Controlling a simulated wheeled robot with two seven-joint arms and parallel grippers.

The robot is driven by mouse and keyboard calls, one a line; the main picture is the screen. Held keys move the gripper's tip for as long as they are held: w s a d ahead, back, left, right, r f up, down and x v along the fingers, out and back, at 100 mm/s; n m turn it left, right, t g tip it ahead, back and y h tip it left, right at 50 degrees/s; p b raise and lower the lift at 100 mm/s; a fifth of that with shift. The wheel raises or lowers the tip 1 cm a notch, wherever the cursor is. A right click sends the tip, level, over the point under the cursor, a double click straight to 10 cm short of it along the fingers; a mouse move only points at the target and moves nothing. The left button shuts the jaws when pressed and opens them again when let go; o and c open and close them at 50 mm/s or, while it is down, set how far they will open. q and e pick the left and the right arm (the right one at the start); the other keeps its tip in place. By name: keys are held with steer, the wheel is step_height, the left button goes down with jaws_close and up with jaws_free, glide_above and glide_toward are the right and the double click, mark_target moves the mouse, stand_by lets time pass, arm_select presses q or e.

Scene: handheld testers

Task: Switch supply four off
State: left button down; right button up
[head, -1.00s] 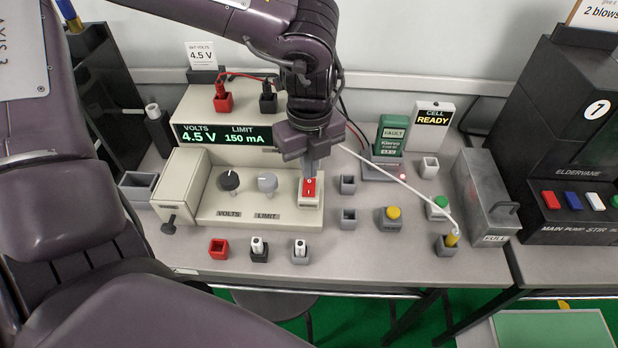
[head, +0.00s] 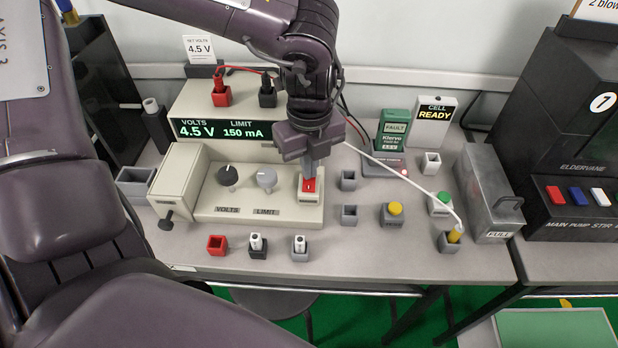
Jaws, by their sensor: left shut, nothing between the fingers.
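The beige bench supply (head: 205,205) stands on the table, its green display (head: 222,130) lit with 4.5 V and 150 mA. I see no number four on it. Its red rocker switch (head: 309,186) sits at the right of its front panel, beside the dark VOLTS knob (head: 228,175) and the grey LIMIT knob (head: 266,178). My left gripper (head: 309,174) is shut and empty, pointing down with its fingertips at the far half of the rocker, which they hide. Whether they touch it or just hover is hard to tell. My right gripper is not in view.
Small sockets (head: 299,248) line the front edge.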

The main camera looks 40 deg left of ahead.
arm_select(q)
steer(key=shift+r+p, duration=2.15)
steer(key=shift+r, duration=1.3)
